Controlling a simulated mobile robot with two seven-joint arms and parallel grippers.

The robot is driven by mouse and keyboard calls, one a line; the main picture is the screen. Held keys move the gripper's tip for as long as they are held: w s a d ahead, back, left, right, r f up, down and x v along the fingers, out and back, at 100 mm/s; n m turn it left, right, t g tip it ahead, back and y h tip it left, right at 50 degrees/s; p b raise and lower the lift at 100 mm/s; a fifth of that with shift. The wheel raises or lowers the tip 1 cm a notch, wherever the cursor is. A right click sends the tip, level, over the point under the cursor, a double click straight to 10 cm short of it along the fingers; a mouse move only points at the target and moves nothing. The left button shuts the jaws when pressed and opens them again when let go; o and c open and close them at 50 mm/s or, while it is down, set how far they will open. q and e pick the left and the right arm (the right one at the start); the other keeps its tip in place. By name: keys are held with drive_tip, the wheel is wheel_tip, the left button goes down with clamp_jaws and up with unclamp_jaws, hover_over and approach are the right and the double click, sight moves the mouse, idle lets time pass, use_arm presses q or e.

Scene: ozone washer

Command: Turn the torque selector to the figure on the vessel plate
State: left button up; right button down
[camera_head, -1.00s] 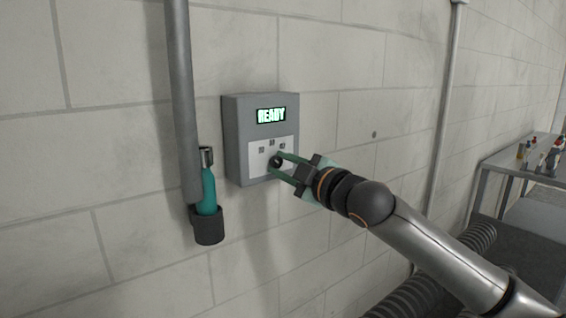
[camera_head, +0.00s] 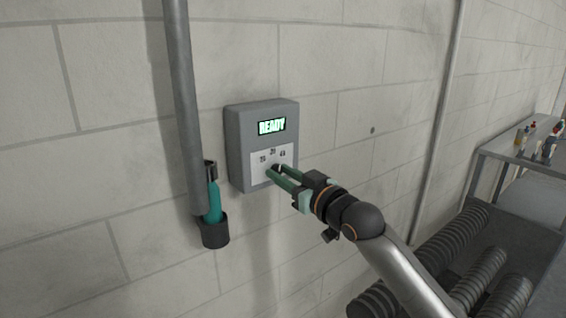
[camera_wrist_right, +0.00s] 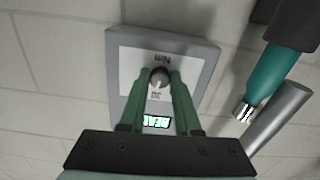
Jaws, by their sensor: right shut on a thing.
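The torque selector is a small dark round knob (camera_head: 277,167) on the white panel of a grey wall box (camera_head: 239,150). The box display (camera_head: 271,126) glows green and reads READY. Several figures sit in an arc above the knob, too small to read surely. My right gripper (camera_head: 273,173) has its green fingers shut on the knob. In the right wrist view the knob (camera_wrist_right: 160,76) shows between the fingertips, with a light pointer mark on it and "Nm" printed on the panel. The vessel plate is not in view. My left gripper is not in view.
A teal tool (camera_head: 214,202) stands in a dark holder (camera_head: 214,234) left of the box, beside a vertical grey pipe (camera_head: 184,110). A metal table (camera_head: 510,150) with small coloured items stands at the right, near dark ribbed hoses (camera_head: 452,240).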

drive_tip(key=m+p, duration=0.1)
drive_tip(key=m, duration=0.1)
drive_tip(key=shift+m, duration=0.4)
drive_tip(key=shift+a+m, duration=0.1)
drive_tip(key=shift+m, duration=1.8)
drive_tip(key=c, duration=0.6)
unclamp_jaws()
drive_tip(key=shift+s, duration=0.1)
drive_tip(key=b+v, duration=0.2)
drive_tip(key=v, duration=1)
